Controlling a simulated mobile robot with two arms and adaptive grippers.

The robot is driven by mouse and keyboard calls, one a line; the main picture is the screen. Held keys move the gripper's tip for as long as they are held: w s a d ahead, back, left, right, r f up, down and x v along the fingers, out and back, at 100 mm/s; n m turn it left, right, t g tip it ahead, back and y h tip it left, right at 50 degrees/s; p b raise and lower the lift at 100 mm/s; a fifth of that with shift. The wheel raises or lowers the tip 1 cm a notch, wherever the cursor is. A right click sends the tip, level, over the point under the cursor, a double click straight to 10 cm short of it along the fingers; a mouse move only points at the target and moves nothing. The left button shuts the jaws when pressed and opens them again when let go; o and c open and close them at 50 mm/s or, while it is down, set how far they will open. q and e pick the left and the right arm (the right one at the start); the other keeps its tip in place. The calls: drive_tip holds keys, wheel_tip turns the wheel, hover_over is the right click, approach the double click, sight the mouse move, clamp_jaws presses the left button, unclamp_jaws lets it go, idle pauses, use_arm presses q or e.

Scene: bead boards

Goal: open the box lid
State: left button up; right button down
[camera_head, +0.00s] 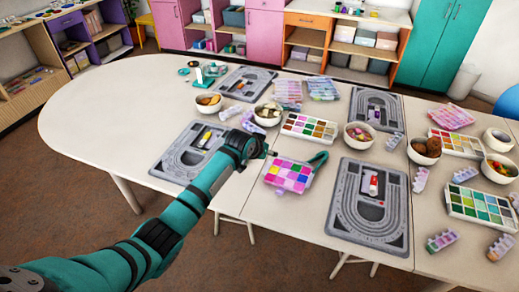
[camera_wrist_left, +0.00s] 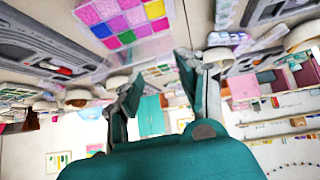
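I cannot tell whether a finger touches the box. My right gripper is not in view.
Grey bead boards lie on both sides, one at the left (camera_head: 190,150) and one at the right (camera_head: 370,205). A white paint-like bead box (camera_head: 310,128) and a bowl (camera_head: 268,114) stand behind. The far left tabletop (camera_head: 100,110) is clear.

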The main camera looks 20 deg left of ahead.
use_arm(q)
drive_tip(key=v, duration=0.7)
drive_tip(key=shift+s+r, duration=0.15)
drive_tip(key=shift+r, duration=0.1)
